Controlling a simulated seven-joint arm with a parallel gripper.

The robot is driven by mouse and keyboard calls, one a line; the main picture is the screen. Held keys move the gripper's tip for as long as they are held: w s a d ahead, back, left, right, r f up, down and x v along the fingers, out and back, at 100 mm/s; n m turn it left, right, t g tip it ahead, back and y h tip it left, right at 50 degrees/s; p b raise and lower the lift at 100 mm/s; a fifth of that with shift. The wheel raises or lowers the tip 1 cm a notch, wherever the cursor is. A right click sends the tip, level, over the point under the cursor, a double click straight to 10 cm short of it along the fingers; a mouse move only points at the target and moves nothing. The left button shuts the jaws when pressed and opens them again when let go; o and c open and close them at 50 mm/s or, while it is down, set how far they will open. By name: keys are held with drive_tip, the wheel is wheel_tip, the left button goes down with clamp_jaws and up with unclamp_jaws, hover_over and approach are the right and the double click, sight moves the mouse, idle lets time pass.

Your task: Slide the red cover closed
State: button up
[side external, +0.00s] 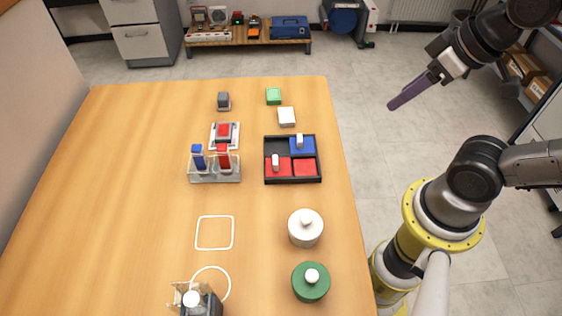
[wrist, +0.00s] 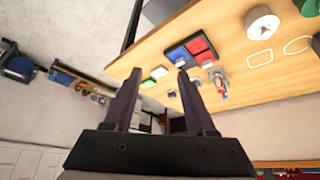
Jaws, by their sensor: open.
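A black divided box (side external: 267,148) sits near the table's right edge. Its front row has two red panels side by side. The left red panel, apparently the red cover (side external: 285,169), has a white knob (side external: 275,161) standing at its left part; the right red panel (side external: 305,168) has no knob. A blue cover (side external: 308,147) with a white knob fills the back right, and the back left shows dark and uncovered. The red area (wrist: 197,46) also shows in the wrist view. My gripper (side external: 408,97) is open and empty, high right of the table, well away from the box (wrist: 163,52).
A white block (side external: 286,117) and green block (side external: 273,96) lie behind the box. A rack with blue and red pieces (side external: 214,168) stands left of it. A white lidded pot (side external: 305,228) and green lidded pot (side external: 311,281) stand in front. The table's left side is clear.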

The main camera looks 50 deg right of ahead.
idle(0.4)
drive_tip(key=shift+o, duration=0.9)
drive_tip(key=w+a+r+n, duration=0.1)
drive_tip(key=w+r+n, duration=0.2)
drive_tip(key=w+r, duration=0.1)
drive_tip(key=n+g, duration=0.6)
hover_over(275, 159)
wheel_tip(275, 159, down, 8)
wheel_tip(275, 159, down, 13)
drive_tip(key=shift+f, duration=0.2)
